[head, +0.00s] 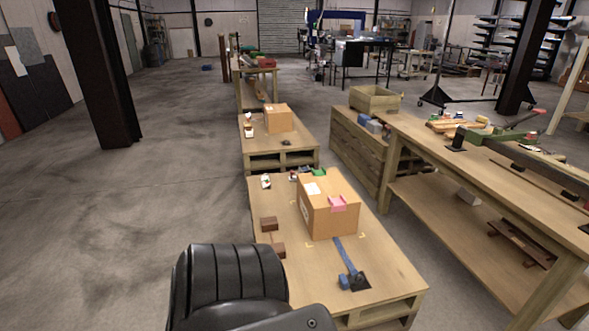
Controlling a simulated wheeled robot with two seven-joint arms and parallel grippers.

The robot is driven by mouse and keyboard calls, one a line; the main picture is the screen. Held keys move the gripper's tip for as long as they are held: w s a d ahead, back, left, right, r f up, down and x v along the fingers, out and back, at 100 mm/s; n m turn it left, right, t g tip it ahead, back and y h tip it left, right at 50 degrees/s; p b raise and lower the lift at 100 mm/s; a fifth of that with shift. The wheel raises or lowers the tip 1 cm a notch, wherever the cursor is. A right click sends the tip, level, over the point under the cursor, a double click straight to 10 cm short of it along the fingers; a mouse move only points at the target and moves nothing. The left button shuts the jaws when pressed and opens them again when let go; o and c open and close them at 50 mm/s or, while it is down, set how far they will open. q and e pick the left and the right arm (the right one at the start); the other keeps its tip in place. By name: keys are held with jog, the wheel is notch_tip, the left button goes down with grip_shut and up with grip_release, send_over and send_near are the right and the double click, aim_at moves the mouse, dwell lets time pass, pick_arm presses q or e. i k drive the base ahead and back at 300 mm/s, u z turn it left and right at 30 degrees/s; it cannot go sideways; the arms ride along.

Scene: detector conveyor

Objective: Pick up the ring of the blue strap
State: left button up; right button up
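A blue strap (345,256) lies on the near wooden pallet-like table (392,272). It runs from the front of a cardboard box (329,208) toward the near edge. Its near end is a wider blue piece beside a small dark square patch (360,281). I cannot make out a ring at this size. Neither of my gripper's fingers shows. A black ribbed part of my own arm fills the bottom centre, left of the strap, and hides the table's near left corner.
The box carries a white label and a pink piece. Brown blocks (269,224) lie to its left, small red, white and green items behind it. A long workbench (470,190) stands at right. A second low table (273,147) with a box stands beyond. The floor at left is clear.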

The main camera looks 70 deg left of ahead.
aim_at(345, 282)
jog(key=u, duration=0.15)
jog(key=i, duration=2.7)
jog(key=u, duration=2.65)
jog(key=i, duration=0.45)
jog(key=u, duration=0.65)
